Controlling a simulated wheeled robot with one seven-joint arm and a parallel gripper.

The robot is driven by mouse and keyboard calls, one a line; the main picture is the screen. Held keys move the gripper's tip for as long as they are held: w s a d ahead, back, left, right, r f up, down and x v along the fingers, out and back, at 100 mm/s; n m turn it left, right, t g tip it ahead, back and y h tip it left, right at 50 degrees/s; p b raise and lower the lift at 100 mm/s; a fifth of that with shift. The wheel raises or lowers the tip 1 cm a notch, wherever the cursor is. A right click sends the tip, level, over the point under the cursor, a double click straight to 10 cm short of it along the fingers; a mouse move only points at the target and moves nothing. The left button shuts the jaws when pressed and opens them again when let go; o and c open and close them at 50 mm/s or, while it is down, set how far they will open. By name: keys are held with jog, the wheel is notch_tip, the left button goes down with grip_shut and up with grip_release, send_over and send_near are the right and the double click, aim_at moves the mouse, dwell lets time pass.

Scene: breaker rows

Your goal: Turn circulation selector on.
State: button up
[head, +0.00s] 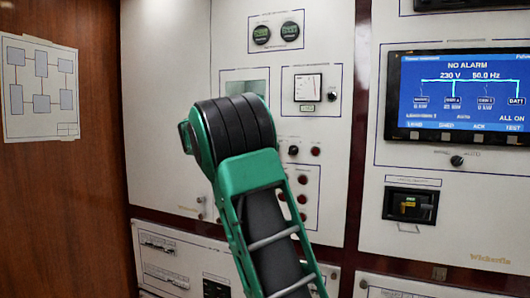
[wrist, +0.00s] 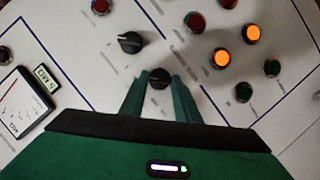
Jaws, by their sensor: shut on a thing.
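In the wrist view my gripper (wrist: 159,86) has its two green fingers closed on either side of a small black rotary knob (wrist: 159,77) on the white panel. A second black rotary knob (wrist: 130,42) with a pale pointer mark sits up and left of it, clear of the fingers. The labels are too blurred to tell which knob is the circulation selector. In the head view my green arm hides the gripper and the held knob.
Lit orange lamps (wrist: 222,58), dark red and green buttons stand right of the fingers. An analog meter (wrist: 20,103) is at the left. In the head view a screen (head: 459,93) reads NO ALARM, above a breaker (head: 410,205). A diagram sheet (head: 40,86) hangs on the wooden wall.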

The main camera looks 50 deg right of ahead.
jog(key=o, duration=1)
jog(key=shift+w+f, duration=0.1)
jog(key=shift+f, duration=0.2)
jog(key=shift+r, duration=0.15)
jog(key=v, duration=1)
jog(key=shift+a, duration=0.4)
